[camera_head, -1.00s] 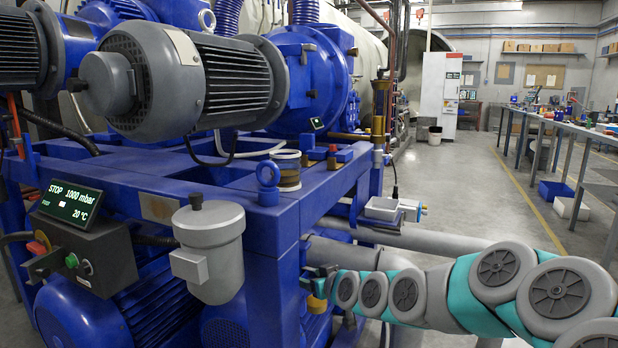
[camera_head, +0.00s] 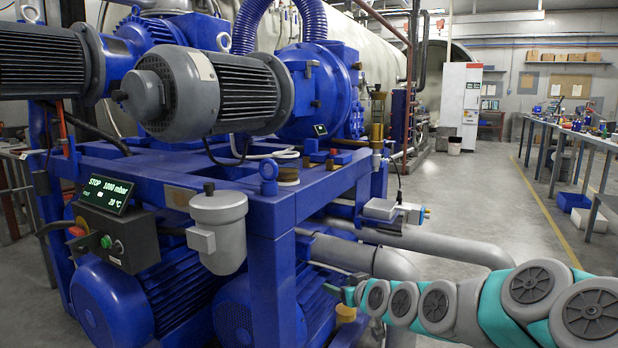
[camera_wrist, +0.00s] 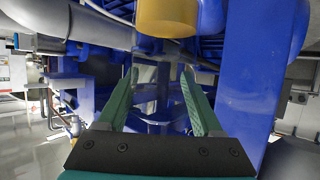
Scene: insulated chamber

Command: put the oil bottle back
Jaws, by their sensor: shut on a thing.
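My gripper (camera_head: 351,291) is at the end of my arm, at the right of the blue pump frame and close to the grey pipe. In the wrist view its two green fingers (camera_wrist: 160,80) stand apart with a clear, see-through body between them. I take this for the oil bottle, with amber-yellow (camera_wrist: 165,17) at one end. In the head view the bottle shows only as a small amber patch (camera_head: 346,313) just under the fingers. My fingers are shut on it. Its outline and cap are hard to make out.
The blue pump frame (camera_head: 275,265) with motors fills the left. A control box (camera_head: 118,232) and a grey canister (camera_head: 218,225) hang on its front. Grey pipes (camera_head: 435,242) run beside my arm. The open floor (camera_head: 490,190) lies right of the frame, before a long workbench (camera_head: 575,130).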

